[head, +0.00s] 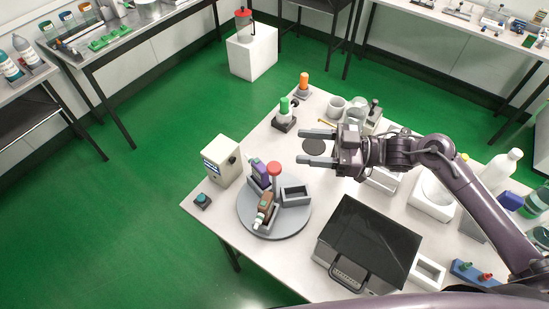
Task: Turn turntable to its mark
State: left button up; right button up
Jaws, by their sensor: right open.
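The turntable (295,224) is a round grey disc on the white table, left of the black case. It carries a purple handheld tester (260,172), a brown handheld tester (264,208), an empty-looking dark grey holder (296,196) and a red round knob (274,168) on a post. I cannot make out its mark. My right gripper (301,147) is open and empty, with its fingers pointing left. It is above the table beyond the turntable, apart from it, and shows over a flat black disc (316,146). My left gripper is not in view.
A beige instrument (222,160) and a small dark box with a teal button (202,201) stand left of the turntable. A black case (368,240) lies at its right. Green (284,106) and orange (303,83) capped items, and cups (336,106), stand at the far end.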

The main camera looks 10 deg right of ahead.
aim_at(293, 204)
jog(key=k+j, duration=0.2)
jog(key=k, duration=0.3)
jog(key=k+j, duration=0.25)
jog(key=k, duration=0.2)
jog(key=k+j, duration=0.2)
jog(key=k, duration=0.3)
